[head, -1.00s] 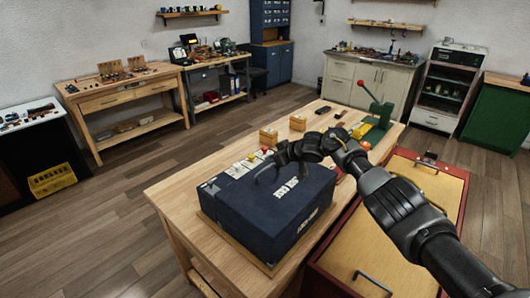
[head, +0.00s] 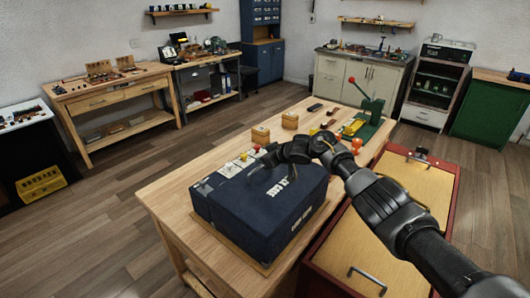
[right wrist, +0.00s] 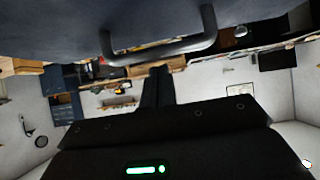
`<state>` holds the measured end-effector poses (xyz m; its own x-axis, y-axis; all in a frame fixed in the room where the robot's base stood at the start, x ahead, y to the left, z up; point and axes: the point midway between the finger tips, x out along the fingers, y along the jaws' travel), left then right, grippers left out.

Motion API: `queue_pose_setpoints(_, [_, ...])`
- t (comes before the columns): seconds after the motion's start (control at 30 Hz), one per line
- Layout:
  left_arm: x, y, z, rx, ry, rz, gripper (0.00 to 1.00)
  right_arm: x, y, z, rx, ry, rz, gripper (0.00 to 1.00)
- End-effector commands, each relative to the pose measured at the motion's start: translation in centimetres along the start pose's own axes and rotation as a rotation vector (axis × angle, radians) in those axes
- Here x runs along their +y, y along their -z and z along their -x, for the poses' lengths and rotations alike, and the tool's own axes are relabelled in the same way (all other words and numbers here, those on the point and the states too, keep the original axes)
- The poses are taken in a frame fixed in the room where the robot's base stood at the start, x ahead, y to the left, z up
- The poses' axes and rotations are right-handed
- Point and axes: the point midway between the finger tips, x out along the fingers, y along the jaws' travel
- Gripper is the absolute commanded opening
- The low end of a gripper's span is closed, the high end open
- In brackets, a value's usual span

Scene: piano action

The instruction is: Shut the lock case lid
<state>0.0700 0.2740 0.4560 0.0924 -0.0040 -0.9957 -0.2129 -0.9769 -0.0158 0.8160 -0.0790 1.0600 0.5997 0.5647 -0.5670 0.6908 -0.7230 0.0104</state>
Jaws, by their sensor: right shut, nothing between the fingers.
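The lock case (head: 297,224) is a dark navy box with white lettering on the wooden table. Its lid (head: 235,198) looks down flat on the body, and I see no gap at the near side. My right gripper (head: 262,163) is shut and empty over the far part of the lid, partly merging with the dark case. In the right wrist view the blue-grey case surface fills the top, with a dark bar handle (right wrist: 160,51) on it. The shut fingers (right wrist: 155,88) point toward that handle; I cannot tell whether they touch. My left gripper is out of view.
Small wooden boxes (head: 261,135) and a green lever press (head: 371,122) stand farther back on the table. A red-framed tray (head: 442,202) with a tan surface lies to the right, under my arm. The table's left front area (head: 165,203) is clear.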

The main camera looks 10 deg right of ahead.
Motion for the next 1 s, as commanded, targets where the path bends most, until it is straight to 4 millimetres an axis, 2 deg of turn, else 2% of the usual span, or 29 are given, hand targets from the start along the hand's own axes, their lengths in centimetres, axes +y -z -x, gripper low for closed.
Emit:
queue_pose_setpoints(0.23, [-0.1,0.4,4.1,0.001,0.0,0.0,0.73,0.3,4.3,2.7,0.002,-0.007,-0.004,0.0])
queue_pose_setpoints(0.27, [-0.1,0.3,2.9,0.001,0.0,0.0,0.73,0.4,3.4,2.6,0.002,-0.005,-0.005,0.0])
queue_pose_setpoints(0.3, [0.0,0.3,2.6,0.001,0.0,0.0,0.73,0.4,3.5,3.2,0.003,-0.006,-0.003,0.0])
queue_pose_setpoints(0.7, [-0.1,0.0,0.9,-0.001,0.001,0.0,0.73,0.5,6.0,9.8,0.003,-0.009,-0.003,0.0])
queue_pose_setpoints(1.0, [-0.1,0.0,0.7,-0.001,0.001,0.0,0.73,0.4,6.7,11.3,-0.001,-0.008,-0.004,0.0])
